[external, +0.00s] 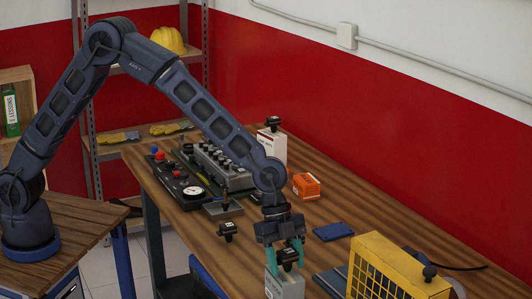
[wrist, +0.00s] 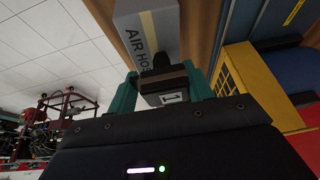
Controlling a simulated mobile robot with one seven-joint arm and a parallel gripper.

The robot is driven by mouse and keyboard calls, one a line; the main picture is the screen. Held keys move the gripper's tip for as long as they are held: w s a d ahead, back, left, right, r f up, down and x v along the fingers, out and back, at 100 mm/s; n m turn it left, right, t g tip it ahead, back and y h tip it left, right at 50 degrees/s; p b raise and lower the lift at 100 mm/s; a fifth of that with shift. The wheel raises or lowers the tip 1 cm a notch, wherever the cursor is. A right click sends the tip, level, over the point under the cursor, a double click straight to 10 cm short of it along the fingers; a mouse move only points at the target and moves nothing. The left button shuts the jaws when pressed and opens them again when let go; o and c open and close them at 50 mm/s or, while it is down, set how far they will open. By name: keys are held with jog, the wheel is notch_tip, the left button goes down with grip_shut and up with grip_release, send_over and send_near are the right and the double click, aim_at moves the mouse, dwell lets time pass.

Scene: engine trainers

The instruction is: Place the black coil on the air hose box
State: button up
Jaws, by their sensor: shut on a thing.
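My gripper (external: 288,252) points down near the front of the wooden table, with its teal fingers shut on a black coil (external: 288,259). In the wrist view the coil (wrist: 163,80) sits between the fingers (wrist: 160,90) and shows a white label marked 1. The grey air hose box (external: 284,286) stands right under the coil. Its lettering shows in the wrist view on the box (wrist: 147,28), just beyond the coil. The coil overlaps the box's top in the external view; I cannot tell whether they touch.
A yellow cage (external: 392,262) stands close on the right. Another black coil-like part (external: 228,231) is on the table to the left, and one (external: 273,123) tops a white box (external: 276,148). An orange box (external: 306,186), a blue pad (external: 333,231) and an engine block (external: 218,165) lie farther back.

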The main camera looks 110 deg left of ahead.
jog(key=o, duration=1.1)
jog(key=shift+f, duration=0.15)
